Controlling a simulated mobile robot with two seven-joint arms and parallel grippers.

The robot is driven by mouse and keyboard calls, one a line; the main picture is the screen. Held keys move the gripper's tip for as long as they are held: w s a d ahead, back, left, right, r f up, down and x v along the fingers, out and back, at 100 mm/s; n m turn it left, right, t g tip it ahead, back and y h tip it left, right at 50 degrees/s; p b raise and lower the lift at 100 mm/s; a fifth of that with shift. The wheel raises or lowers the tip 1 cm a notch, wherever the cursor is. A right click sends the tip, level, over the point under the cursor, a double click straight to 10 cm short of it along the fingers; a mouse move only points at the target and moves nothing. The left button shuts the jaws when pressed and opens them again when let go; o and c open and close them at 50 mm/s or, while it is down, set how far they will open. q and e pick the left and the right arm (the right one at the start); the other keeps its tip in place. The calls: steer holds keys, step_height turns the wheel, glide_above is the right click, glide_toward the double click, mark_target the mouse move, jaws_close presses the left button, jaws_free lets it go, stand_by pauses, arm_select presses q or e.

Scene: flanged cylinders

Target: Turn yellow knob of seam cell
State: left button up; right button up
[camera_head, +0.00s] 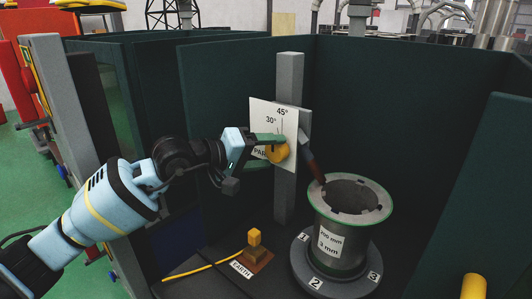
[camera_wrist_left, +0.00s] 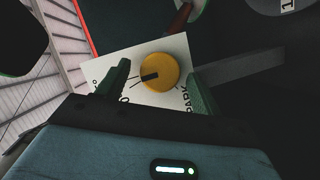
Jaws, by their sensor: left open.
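The yellow knob (camera_head: 277,153) sits on a white dial plate (camera_head: 260,112) marked 30°, 45° and PARK, fixed to a grey post (camera_head: 290,75). In the left wrist view the knob (camera_wrist_left: 160,72) is round with a dark pointer mark on its left side. My left gripper (camera_head: 268,142) is at the plate, and one green finger shows just above the knob in the head view. In the left wrist view its two green fingers stand apart on either side of the knob, with visible gaps. My right gripper is not in view.
A grey flanged cylinder (camera_head: 349,232) with a green rim stands on a numbered round base at the right. A dark torch-like rod (camera_head: 312,165) points down at its rim. A yellow block labelled EARTH (camera_head: 254,237) sits below the plate. Dark green walls enclose the cell.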

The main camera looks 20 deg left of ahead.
arm_select(q)
steer(key=b+v, duration=0.1)
steer(key=v, duration=0.6)
steer(key=shift+s+a, duration=0.2)
steer(key=shift+s, duration=0.1)
stand_by(0.3)
